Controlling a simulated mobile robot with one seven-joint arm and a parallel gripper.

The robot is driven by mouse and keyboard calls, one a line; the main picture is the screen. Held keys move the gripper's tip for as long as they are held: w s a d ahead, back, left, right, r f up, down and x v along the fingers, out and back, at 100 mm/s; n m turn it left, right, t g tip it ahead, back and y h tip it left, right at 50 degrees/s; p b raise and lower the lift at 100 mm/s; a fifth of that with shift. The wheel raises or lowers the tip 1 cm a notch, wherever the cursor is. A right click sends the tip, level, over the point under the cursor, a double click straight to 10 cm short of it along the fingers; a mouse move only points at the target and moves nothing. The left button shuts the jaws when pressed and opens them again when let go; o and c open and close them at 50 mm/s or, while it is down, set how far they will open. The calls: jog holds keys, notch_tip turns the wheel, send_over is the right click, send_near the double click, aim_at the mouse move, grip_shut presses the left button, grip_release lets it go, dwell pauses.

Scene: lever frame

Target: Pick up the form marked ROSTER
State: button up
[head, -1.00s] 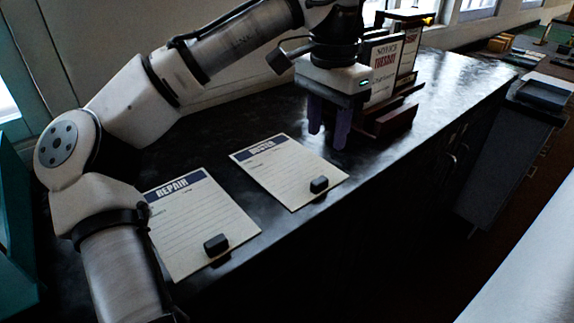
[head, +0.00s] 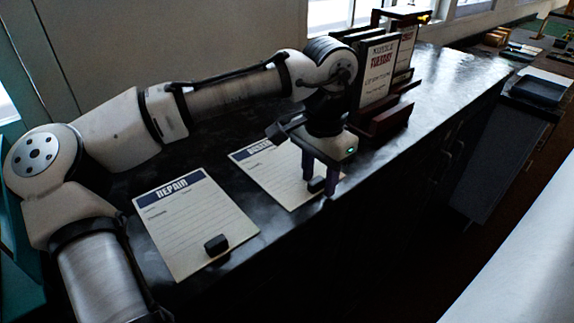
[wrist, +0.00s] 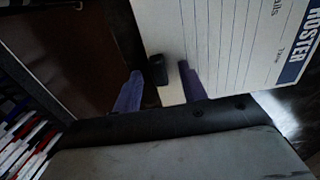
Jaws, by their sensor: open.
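The form marked ROSTER (head: 262,172) lies flat on the dark counter, partly hidden behind my gripper in the head view. In the wrist view the ROSTER form (wrist: 225,40) shows its dark blue heading at the right. A small black block (wrist: 157,70) sits on its near edge; it also shows in the head view (head: 317,185). My gripper (head: 318,190) points down with its purple fingers apart, one on either side of the block in the picture. In the wrist view my gripper (wrist: 158,92) is empty; whether a finger touches the form I cannot tell.
A form marked REPAIR (head: 195,220) with its own black block (head: 216,244) lies to the left on the counter (head: 455,85). A wooden rack with a TUESDAY notice (head: 378,72) stands behind to the right. The counter's front edge is close to both forms.

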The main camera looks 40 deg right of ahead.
grip_shut()
jog(key=shift+r, duration=0.1)
